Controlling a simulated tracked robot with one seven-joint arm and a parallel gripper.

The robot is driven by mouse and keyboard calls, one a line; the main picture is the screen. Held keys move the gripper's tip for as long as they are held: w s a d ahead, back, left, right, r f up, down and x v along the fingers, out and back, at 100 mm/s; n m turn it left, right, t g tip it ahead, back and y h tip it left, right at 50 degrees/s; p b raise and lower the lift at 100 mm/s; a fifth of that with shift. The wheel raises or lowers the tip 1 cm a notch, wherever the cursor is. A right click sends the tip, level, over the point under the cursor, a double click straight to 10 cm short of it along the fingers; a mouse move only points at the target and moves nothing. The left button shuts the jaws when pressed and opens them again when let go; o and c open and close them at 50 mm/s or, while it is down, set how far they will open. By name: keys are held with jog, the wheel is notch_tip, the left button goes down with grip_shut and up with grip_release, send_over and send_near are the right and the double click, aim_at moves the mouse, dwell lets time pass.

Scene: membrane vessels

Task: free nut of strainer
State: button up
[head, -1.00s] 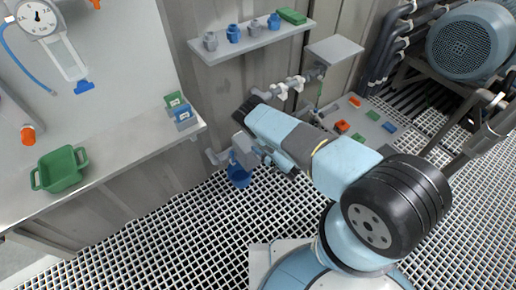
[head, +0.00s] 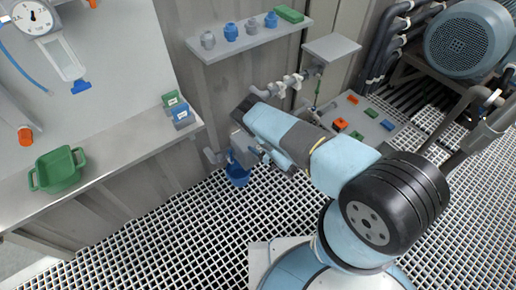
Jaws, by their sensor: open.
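My gripper (head: 245,145) is at the grey pipework low by the wall, at the end of my pale blue arm. It is open, but its fingertips are small and partly hidden by my own wrist. A blue part (head: 238,174) shows just below and left of it, at the pipe; it looks like the strainer's lower end or a vessel under it. A grey pipe elbow (head: 213,156) shows left of the gripper. The nut cannot be told apart at this size, nor whether the fingers touch it.
A bench with a green tray (head: 58,169) and small green and blue blocks (head: 181,116) is at left. A wall shelf (head: 250,43) holds several fittings and a green box. A grey panel (head: 352,113) with coloured pieces lies right of my arm. Open grating surrounds my base.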

jog(key=v, duration=1.3)
jog(key=shift+s+d, duration=0.2)
jog(key=shift+d, duration=0.1)
jog(key=shift+s+f, duration=0.1)
dwell(0.5)
